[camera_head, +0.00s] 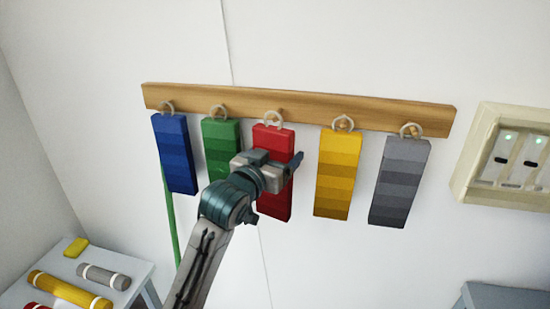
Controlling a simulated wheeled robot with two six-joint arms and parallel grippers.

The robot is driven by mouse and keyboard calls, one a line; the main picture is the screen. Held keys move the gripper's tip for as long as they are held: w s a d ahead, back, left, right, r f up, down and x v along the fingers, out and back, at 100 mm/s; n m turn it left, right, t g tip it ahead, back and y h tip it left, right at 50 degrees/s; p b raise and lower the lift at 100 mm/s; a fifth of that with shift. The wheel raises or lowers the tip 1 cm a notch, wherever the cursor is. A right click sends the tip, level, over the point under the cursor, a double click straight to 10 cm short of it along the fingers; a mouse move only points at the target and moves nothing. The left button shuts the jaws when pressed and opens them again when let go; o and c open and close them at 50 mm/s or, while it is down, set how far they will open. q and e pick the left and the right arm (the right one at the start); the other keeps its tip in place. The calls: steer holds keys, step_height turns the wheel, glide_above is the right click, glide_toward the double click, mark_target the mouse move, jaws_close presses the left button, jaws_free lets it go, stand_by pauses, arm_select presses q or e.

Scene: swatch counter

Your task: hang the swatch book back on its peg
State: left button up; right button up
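A red swatch book (273,137) hangs upright below the wooden peg rail (310,114), its ring (273,120) at the middle peg. Whether the ring is fully around the peg is too small to tell. My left gripper (292,165) is in front of the red book's middle and covers part of it. Its fingers are seen partly edge-on, so I cannot tell whether they are shut on the book. Blue (174,155), green (221,133), yellow (337,172) and grey (400,182) swatch books hang along the same rail. My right gripper is not in view.
My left arm hides the green book's lower part. A white table (130,265) at lower left bears rolls and a yellow block (76,247). A cream switch panel (510,155) is on the wall at right. The wall below the yellow and grey books is clear.

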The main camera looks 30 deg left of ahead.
arm_select(q)
steer(key=shift+w+a+f, duration=0.2)
steer(key=shift+w, duration=0.5)
steer(key=shift+w+a+f, duration=0.15)
steer(key=shift+w, duration=0.5)
steer(key=shift+w+a+f, duration=0.2)
steer(key=shift+w, duration=0.5)
steer(key=o, duration=1.2)
steer(key=shift+d, duration=0.1)
